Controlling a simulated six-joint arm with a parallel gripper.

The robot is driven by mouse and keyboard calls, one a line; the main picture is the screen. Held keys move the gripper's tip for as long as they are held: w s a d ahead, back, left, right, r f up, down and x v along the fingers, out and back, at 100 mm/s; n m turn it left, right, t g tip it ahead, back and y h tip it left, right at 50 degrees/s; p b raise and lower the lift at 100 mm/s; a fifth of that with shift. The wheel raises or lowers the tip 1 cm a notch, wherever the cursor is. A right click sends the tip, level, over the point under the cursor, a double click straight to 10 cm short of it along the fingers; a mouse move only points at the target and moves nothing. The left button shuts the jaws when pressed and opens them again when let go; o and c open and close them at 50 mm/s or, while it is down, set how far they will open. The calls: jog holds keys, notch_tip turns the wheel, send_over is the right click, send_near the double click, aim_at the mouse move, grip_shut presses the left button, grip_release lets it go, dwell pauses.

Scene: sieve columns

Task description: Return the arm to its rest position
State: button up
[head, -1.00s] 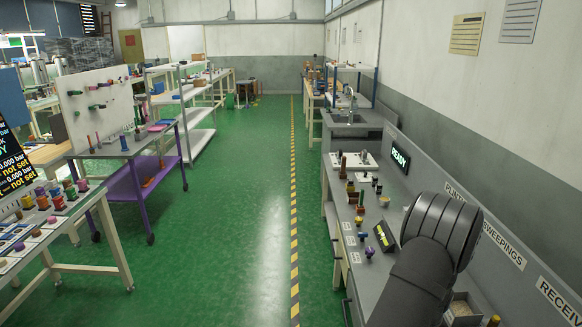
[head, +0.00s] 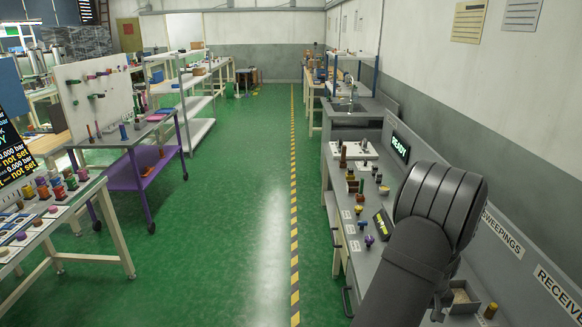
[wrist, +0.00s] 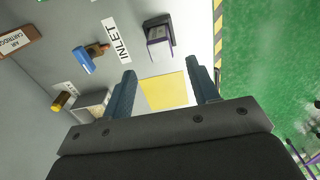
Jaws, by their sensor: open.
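My arm (head: 437,205) is folded in the right foreground of the head view, over the grey bench. My gripper (wrist: 166,78) shows in the wrist view with its two dark blue-grey fingers apart. Nothing is between the fingers. A yellow square (wrist: 164,91) on the light surface shows beyond the gap between them. In the head view the fingers are hidden or too unclear to tell.
The grey bench (head: 358,262) carries several small coloured pieces, a READY display (head: 400,148) and an open box (head: 462,298). The wrist view shows an INLET label (wrist: 116,40) and a blue-and-orange piece (wrist: 88,56). The green aisle (head: 235,190) is clear.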

jog(key=shift+r, duration=0.5)
notch_tip(320, 180, down, 12)
jog(key=shift+r, duration=0.25)
jog(key=shift+w+d+r, duration=0.1)
jog(key=shift+r, duration=0.15)
notch_tip(320, 180, up, 8)
jog(key=shift+f, duration=0.1)
jog(key=w+d+r+m, duration=0.1)
jog(key=d+m, duration=1.7)
jog(key=d, duration=0.9)
jog(key=f, duration=0.9)
jog(key=shift+w+d+f, duration=0.1)
jog(key=shift+w+f, duration=0.1)
jog(key=shift+f, duration=0.15)
